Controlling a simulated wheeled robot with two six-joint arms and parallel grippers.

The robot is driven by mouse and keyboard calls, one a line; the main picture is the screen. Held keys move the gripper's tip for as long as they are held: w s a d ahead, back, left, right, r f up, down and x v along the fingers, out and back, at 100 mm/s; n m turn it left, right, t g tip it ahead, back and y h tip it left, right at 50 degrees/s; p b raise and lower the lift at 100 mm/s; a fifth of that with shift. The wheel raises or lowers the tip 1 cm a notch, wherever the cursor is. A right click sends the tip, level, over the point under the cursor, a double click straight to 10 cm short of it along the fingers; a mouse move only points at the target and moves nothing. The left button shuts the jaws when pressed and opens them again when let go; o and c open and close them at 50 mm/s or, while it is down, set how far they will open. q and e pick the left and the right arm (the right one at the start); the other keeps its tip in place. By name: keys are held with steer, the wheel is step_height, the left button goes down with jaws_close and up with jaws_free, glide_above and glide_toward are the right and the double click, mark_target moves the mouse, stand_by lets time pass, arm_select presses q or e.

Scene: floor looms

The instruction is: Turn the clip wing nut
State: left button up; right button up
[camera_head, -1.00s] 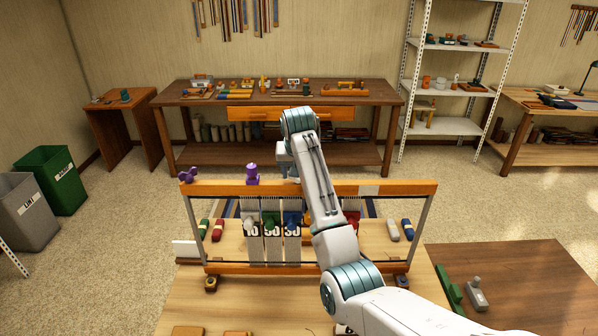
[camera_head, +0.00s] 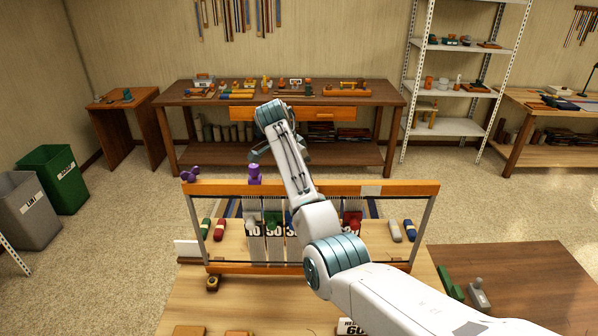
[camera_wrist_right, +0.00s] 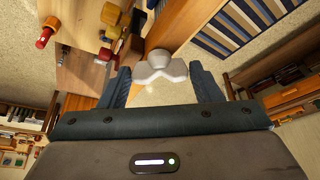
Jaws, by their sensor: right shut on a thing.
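A grey wing nut (camera_wrist_right: 160,70) with two wings and a rounded middle sits beside a wooden bar (camera_wrist_right: 186,22) in the right wrist view. In the head view, my right gripper (camera_head: 262,154) is behind the loom's top beam (camera_head: 320,188), close to an upright purple piece (camera_head: 254,173). The wing nut is not clearly visible there. A purple winged piece (camera_head: 190,176) sits at the beam's left end. My left gripper is in neither view.
The loom frame stands on a wooden table with white numbered tags (camera_head: 254,245) hanging in it. Red, green, blue and white bobbins lie around it. A workbench (camera_head: 350,100) stands behind, with floor between. Bins (camera_head: 50,175) stand at the left.

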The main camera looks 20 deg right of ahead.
steer(key=m+g, duration=0.1)
steer(key=m, duration=0.1)
steer(key=shift+w+m+b, duration=0.1)
steer(key=shift+m+b, duration=0.25)
steer(key=shift+m, duration=0.05)
steer(key=shift+w+m+g+b, duration=0.1)
steer(key=shift+m+g+b, duration=0.7)
steer(key=shift+m, duration=1.3)
steer(key=o, duration=1)
steer(key=shift+d, duration=0.1)
